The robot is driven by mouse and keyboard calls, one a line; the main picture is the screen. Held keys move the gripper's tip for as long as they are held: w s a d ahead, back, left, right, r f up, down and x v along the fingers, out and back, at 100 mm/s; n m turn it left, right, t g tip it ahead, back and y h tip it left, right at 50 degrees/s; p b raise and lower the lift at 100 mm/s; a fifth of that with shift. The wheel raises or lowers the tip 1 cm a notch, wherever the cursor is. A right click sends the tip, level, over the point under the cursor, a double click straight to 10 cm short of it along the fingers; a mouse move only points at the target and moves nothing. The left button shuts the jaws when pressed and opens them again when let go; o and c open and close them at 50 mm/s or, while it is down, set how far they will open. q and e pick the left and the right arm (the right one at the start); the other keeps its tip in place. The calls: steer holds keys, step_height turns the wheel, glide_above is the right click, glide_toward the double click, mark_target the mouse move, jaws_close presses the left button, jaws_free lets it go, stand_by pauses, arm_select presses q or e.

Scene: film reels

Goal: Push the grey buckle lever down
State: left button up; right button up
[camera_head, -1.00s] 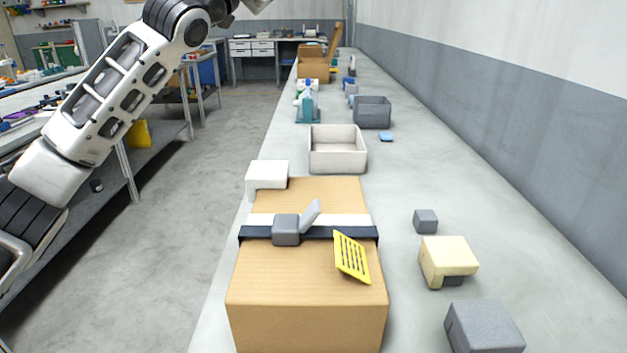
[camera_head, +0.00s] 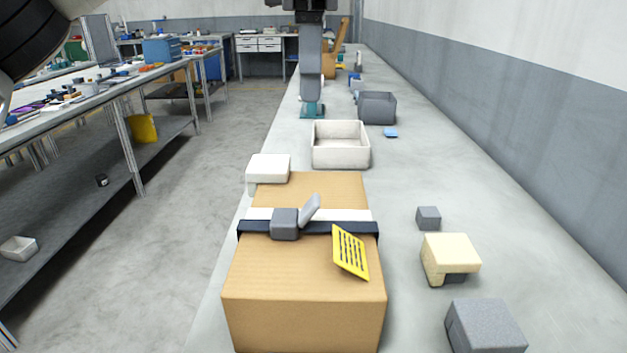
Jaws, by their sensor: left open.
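The grey buckle lever (camera_head: 310,208) stands tilted up to the right from the grey buckle block (camera_head: 285,224). The block sits on a dark strap (camera_head: 345,230) across the top of a cardboard box (camera_head: 300,272). My left gripper (camera_head: 312,104) hangs fingers down at the top centre, above and beyond the box, apart from the lever. I see it side on, with one grey finger showing; it is open and empty. My right gripper is out of view.
A white block (camera_head: 268,169) and an open bin (camera_head: 340,146) stand behind. Grey (camera_head: 428,218) and cream (camera_head: 450,257) blocks stand on the bench to the right.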

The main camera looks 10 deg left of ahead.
mark_target(313, 199)
arm_select(q)
step_height(313, 199, down, 16)
steer(key=shift+r+b, duration=0.25)
steer(key=shift+b, duration=0.75)
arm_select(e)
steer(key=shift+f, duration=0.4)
